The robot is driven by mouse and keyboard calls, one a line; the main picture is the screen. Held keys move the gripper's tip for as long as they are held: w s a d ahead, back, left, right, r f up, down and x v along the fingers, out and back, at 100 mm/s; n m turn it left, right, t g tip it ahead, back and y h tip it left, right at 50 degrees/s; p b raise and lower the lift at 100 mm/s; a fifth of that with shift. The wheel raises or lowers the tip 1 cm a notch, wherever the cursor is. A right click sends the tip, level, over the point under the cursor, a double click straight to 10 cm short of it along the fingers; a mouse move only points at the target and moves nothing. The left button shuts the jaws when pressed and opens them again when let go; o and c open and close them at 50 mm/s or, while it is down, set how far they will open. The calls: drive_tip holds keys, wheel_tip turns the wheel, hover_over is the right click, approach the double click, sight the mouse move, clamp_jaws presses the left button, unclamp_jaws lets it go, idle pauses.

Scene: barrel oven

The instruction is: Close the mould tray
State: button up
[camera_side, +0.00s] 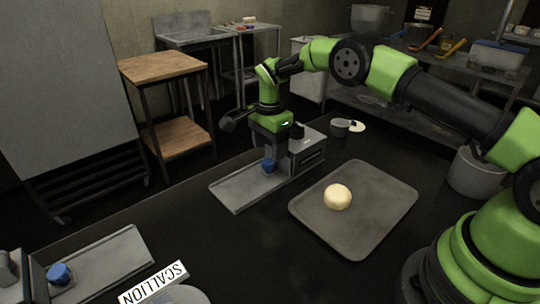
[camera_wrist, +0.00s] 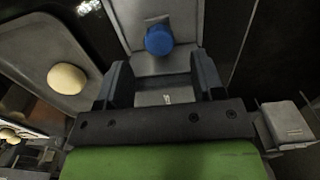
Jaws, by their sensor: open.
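A flat grey mould tray (camera_side: 235,194) extends to the left from a grey metal housing (camera_side: 308,154) on the dark counter in the side view. It also shows in the wrist view (camera_wrist: 125,18). A round blue knob (camera_side: 268,166) stands up from this tray near the housing. In the wrist view the blue knob (camera_wrist: 159,40) lies just beyond my fingertips, roughly centred between them. My gripper (camera_wrist: 160,72) is open and empty. In the side view my gripper (camera_side: 270,146) points down, close above the knob. Whether it touches anything is unclear.
A pale dough ball (camera_side: 338,197) lies on a wide grey tray (camera_side: 370,235) right of the housing. Another grey sliding tray (camera_side: 120,250) with a blue knob (camera_side: 58,273) is at bottom left, near a "SCALLION" label (camera_side: 155,284). The counter between is clear.

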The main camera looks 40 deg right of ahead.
wheel_tip(320, 180, up, 6)
drive_tip(key=shift+r, duration=0.15)
idle(0.3)
drive_tip(key=s+a+r+n+t+y, duration=0.1)
drive_tip(key=s+r+n+t, duration=0.15)
drive_tip(key=s+r, duration=0.45)
drive_tip(key=s+a+r+n+t, duration=0.1)
drive_tip(key=s+r+n, duration=0.25)
drive_tip(key=r, duration=0.75)
drive_tip(key=s+a+n+t+y, duration=0.1)
drive_tip(key=s+n+t, duration=0.2)
drive_tip(key=s+n, duration=0.5)
drive_tip(key=s, duration=1.1)
drive_tip(key=shift+s+r+t, duration=0.15)
drive_tip(key=shift+s+t, duration=0.2)
drive_tip(key=shift+a, duration=0.1)
